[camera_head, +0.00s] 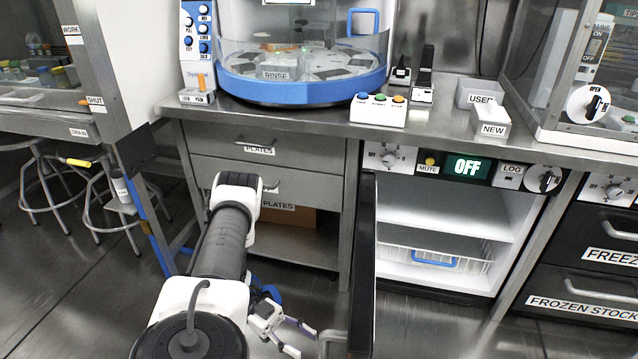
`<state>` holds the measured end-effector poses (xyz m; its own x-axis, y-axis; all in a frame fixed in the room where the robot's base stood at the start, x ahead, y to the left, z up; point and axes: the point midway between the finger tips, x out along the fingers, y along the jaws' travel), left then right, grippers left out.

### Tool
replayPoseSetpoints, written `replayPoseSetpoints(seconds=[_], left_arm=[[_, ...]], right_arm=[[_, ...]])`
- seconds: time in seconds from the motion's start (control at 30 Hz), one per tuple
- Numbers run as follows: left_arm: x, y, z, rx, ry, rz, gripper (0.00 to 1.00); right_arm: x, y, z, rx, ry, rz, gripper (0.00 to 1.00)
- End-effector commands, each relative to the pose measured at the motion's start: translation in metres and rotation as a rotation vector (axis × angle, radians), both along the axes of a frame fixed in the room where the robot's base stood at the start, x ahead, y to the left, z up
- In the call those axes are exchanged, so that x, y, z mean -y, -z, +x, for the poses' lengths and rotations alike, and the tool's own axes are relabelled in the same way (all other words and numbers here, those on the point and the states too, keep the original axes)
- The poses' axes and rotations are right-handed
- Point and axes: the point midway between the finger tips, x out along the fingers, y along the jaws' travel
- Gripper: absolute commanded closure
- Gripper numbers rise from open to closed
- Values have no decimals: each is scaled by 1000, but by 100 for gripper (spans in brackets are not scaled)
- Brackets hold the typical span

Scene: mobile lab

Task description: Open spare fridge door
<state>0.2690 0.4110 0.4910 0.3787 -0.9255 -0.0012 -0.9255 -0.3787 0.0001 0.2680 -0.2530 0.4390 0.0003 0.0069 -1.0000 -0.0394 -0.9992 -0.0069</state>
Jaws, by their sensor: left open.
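The small fridge under the counter stands open, and its white interior (440,215) shows a shelf and a wire basket (430,262). Its dark door (362,270) is swung out toward me and seen almost edge-on, at the left side of the opening. A grey handle (332,343) shows at the door's lower left, partly cut off by the picture's bottom edge. My left gripper (298,338) is open, low in the picture, just left of the handle. I cannot tell whether a fingertip touches it. My right gripper is out of view.
Drawers (255,145) and an open cabinet stand left of the door. A panel with an OFF display (466,168) and knobs sits above the fridge. Black freezer drawers (590,260) are at the right. Stools (90,190) stand at the left.

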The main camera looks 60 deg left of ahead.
Motion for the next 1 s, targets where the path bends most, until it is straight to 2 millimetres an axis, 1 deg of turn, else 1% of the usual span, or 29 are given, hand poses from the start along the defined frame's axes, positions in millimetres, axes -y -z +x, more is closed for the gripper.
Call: replayPoseSetpoints(seconds=[0.03, 0.1, 0.2, 0.3, 1.0], left_arm=[[-13, 1, -5, 1, -2, 4, 53], [-28, 1, -12, -1, -1, 4, 53], [-42, 1, -18, -1, 0, 2, 53], [-49, 0, -20, -1, 1, 1, 53], [-50, 0, -21, 0, 0, -1, 53]], right_arm=[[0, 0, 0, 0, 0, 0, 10], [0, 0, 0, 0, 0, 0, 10], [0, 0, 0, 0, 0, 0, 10], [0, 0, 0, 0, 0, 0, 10], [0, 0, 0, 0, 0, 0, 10]])
